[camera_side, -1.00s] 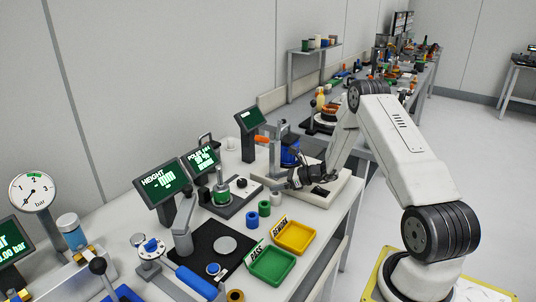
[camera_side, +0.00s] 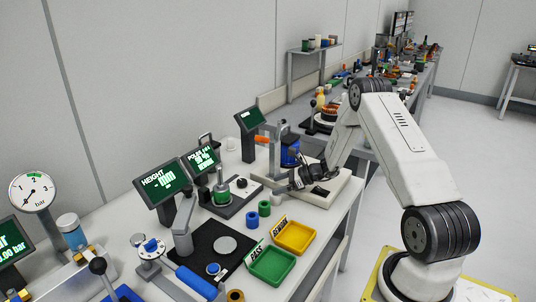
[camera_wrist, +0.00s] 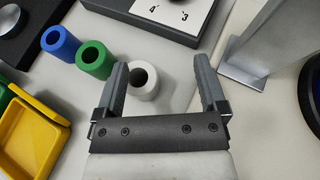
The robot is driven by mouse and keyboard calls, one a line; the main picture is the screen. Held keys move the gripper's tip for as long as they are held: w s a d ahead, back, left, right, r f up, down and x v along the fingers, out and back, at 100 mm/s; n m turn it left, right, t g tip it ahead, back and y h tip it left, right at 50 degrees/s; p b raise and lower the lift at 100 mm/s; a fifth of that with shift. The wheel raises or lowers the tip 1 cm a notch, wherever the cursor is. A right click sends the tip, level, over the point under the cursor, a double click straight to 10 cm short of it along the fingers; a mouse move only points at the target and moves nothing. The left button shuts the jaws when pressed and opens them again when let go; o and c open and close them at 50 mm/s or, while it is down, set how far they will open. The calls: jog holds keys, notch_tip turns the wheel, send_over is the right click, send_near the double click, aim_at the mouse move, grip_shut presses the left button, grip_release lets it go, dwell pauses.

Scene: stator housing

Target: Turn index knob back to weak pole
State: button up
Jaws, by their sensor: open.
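The pole station (camera_side: 232,198) is a low grey box on the bench with a green part on a post (camera_side: 221,190). A small dark round piece (camera_side: 241,183) beside the post may be the index knob; it is too small to be sure. My gripper (camera_wrist: 162,80) is open and empty, above the bench in front of the box. It also shows in the side view (camera_side: 294,184), right of the station.
Blue (camera_wrist: 60,43), green (camera_wrist: 94,60) and white (camera_wrist: 144,82) hollow cylinders stand in front of the box; the white one shows between my fingers. A grey upright (camera_wrist: 258,45) stands close at right. Yellow (camera_side: 294,237) and green (camera_side: 271,266) trays lie nearer the bench's front.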

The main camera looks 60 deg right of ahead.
jog(key=a+r+n+g, duration=0.1)
jog(key=a, duration=0.2)
jog(key=a+n+g, duration=0.1)
jog(key=a+n, duration=0.1)
jog(key=s+a+r+n+g+y, duration=0.1)
jog(key=a+n+g, duration=0.1)
jog(key=a, duration=0.1)
jog(key=shift+s+a+r, duration=0.1)
jog(key=shift+a+r, duration=0.2)
jog(key=s+a+r+n+g+h, duration=0.35)
jog(key=s+a+n, duration=0.35)
jog(key=n, duration=0.4)
jog(key=s+a+r+n+g+h, duration=0.2)
jog(key=s+a+r+n+h, duration=0.25)
jog(key=a+n, duration=0.5)
jog(key=w+d+f+m+h, duration=0.1)
jog(key=w+d+m, duration=0.2)
jog(key=w+d, duration=0.6)
jog(key=w+d+f+m+h, duration=0.2)
jog(key=w+d, duration=0.7)
jog(key=w, duration=0.5)
jog(key=shift+w+f+m+t, duration=0.15)
jog(key=shift+f+m+t, duration=0.15)
jog(key=shift+m+t, duration=0.2)
jog(key=shift+d+f, duration=0.1)
jog(key=shift+f, duration=0.05)
